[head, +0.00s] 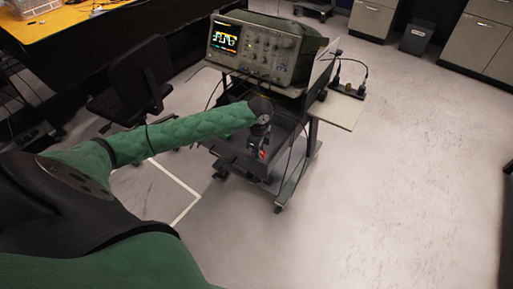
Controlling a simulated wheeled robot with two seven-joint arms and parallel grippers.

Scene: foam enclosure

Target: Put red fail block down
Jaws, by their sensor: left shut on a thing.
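My right gripper is not in view.
An oscilloscope (255,50) with a lit screen stands on top of the cart, with a side shelf (342,108) at its right. An office chair (130,80) and an orange-topped table (60,30) are at the left. The floor (400,180) at the right is clear.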

